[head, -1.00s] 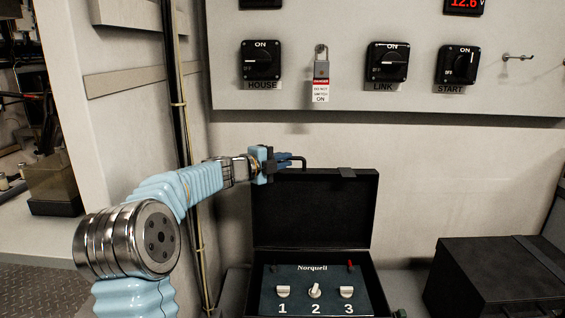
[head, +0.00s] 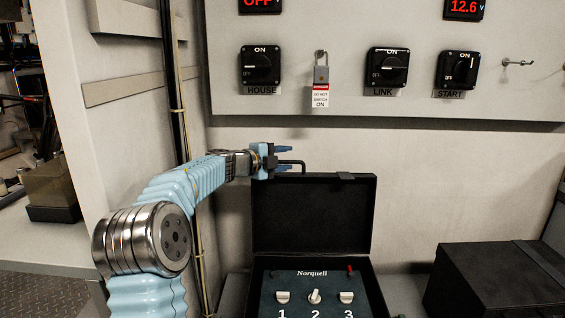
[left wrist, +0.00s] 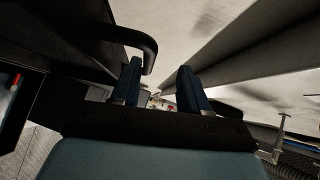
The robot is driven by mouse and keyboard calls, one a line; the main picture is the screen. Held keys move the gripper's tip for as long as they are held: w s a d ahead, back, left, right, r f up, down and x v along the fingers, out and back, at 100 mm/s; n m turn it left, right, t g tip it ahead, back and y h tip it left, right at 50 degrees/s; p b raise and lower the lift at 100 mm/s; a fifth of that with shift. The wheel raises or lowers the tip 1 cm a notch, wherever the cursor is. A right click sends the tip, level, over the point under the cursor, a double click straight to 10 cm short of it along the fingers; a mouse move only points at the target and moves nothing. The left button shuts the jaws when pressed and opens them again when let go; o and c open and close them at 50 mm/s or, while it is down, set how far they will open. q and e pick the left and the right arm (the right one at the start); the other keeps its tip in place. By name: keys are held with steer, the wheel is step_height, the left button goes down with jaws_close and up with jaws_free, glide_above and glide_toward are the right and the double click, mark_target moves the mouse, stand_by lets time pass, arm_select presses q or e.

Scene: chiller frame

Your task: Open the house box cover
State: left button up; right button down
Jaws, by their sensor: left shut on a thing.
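The house box (head: 262,290), a black case marked Norquell, stands on the bench below the HOUSE switch. Its cover (head: 315,215) is open and stands upright behind the panel. A thin black handle (head: 302,166) rises from the cover's top left. The curved handle (left wrist: 150,48) ends close to the left finger; the exact contact is hard to tell. My right gripper is not in view.
The box panel has knobs (head: 315,297) numbered 1 to 3. A closed black box (head: 490,275) stands at right. The wall above carries HOUSE (head: 261,66), LINK (head: 387,67) and START (head: 458,69) switches and a padlock (head: 321,74). Vertical cables (head: 183,130) run beside my left arm.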

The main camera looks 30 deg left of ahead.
arm_select(q)
steer(key=shift+f, duration=0.2)
stand_by(0.6)
steer(key=v, duration=0.7)
steer(key=shift+s+b, duration=0.25)
steer(key=shift+b, duration=0.2)
steer(key=shift+a+r, duration=0.1)
